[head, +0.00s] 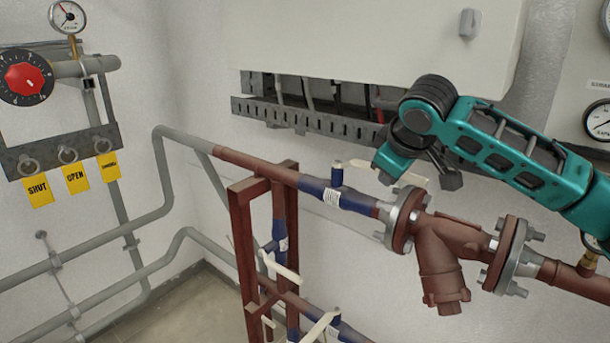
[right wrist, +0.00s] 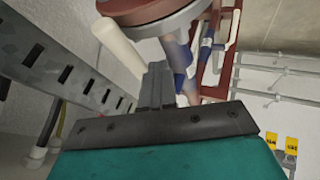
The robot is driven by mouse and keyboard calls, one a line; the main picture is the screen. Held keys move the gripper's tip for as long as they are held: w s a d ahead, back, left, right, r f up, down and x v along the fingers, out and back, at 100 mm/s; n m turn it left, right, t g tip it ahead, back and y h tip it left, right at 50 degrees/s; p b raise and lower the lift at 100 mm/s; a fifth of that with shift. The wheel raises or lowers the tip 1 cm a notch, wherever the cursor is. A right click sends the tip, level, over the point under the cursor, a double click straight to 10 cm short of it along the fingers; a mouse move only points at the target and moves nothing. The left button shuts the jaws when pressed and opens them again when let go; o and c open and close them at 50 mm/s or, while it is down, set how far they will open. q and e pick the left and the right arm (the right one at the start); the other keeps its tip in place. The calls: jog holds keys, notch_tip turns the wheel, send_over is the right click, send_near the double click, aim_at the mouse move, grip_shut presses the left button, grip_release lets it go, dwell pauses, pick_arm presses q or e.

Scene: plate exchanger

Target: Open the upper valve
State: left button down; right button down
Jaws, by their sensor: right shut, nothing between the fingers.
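The upper valve (head: 345,197) is a blue valve body on the upper brown pipe. Its pale lever handle (head: 358,166) runs rightward from the stem, roughly along the pipe, and passes partly behind my right gripper. My right gripper (head: 450,180) is shut and empty beside the handle's free end, above the flange. In the right wrist view its shut dark fingers (right wrist: 156,85) are just right of the pale handle end (right wrist: 118,42). I cannot tell whether they touch it. My left gripper is not in view.
A flanged brown strainer (head: 445,248) sits right of the valve. Lower valves with pale handles (head: 280,268) are on the red frame (head: 245,215). A slotted metal tray (head: 300,118) and white cabinet (head: 380,40) are behind.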

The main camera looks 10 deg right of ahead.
jog(key=shift+d, duration=0.1)
jog(key=v, duration=1.3)
jog(key=w+a+f+t+y, duration=0.15)
jog(key=a+f, duration=0.25)
jog(key=f, duration=0.5)
jog(key=a+f+y, duration=0.3)
jog(key=a+f, duration=0.2)
jog(key=f, duration=0.4)
jog(key=w+a+f+y, duration=0.15)
jog(key=a+f, duration=0.25)
jog(key=f, duration=0.5)
jog(key=s+d+f+m+t+h, duration=0.1)
jog(key=s+f+m, duration=0.1)
jog(key=s+f, duration=0.8)
jog(key=s+d+f+m+t+h, duration=0.1)
jog(key=s+d+f+m, duration=0.1)
jog(key=s+f, duration=0.8)
jog(key=shift+s+d, duration=0.3)
jog(key=shift+s, duration=0.15)
jog(key=shift+d, duration=0.1)
